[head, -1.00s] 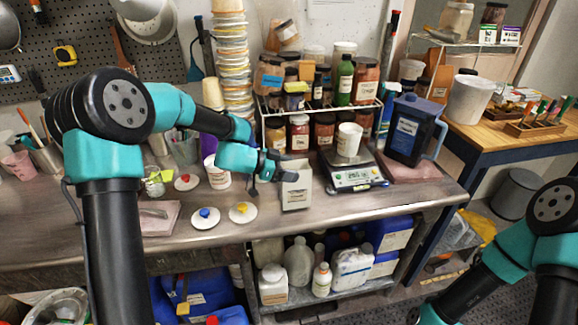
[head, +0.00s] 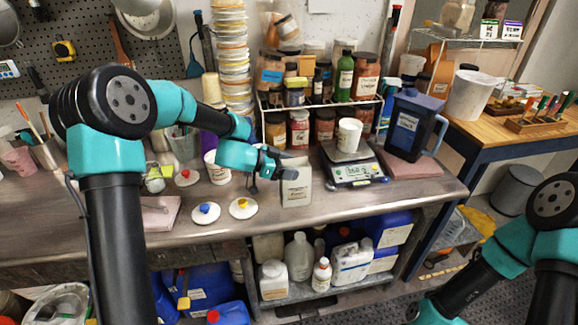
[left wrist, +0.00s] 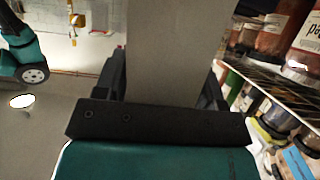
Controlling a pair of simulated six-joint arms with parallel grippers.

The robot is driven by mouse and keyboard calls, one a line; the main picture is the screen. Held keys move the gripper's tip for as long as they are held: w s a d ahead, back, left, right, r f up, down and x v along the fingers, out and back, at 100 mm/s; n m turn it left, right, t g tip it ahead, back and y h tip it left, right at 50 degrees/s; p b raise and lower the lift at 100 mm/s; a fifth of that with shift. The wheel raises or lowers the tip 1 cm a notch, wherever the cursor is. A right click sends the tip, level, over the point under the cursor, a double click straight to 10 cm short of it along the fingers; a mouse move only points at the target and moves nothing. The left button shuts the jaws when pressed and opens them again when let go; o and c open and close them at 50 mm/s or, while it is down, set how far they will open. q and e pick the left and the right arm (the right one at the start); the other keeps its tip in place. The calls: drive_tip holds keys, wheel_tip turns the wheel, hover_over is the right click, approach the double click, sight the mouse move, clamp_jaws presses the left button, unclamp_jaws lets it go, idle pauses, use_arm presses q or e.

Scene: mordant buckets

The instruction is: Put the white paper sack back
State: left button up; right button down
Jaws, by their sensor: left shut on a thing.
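The white paper sack (head: 297,192) is upright near the front edge of the bench, with a small label on its front. My left gripper (head: 287,171) is shut on its upper part from the left. I cannot tell whether the sack's base touches the bench. In the left wrist view the sack (left wrist: 178,50) is a plain grey-white face filling the gap between the dark fingers (left wrist: 172,88). My right arm is at the lower right of the head view, and its fingertips are out of frame.
A digital scale (head: 352,174) with a white cup (head: 348,136) on it stands right of the sack. Behind is a wire rack (head: 320,103) of jars. A blue jug (head: 408,126) is further right. A blue-knobbed lid (head: 206,213) and a yellow-knobbed lid (head: 243,208) lie left.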

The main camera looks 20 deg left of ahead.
use_arm(q)
drive_tip(key=shift+f, duration=0.15)
drive_tip(key=o, duration=1.5)
drive_tip(key=v, duration=1.7)
drive_tip(key=shift+s+a, duration=0.15)
drive_tip(key=shift+s, duration=0.05)
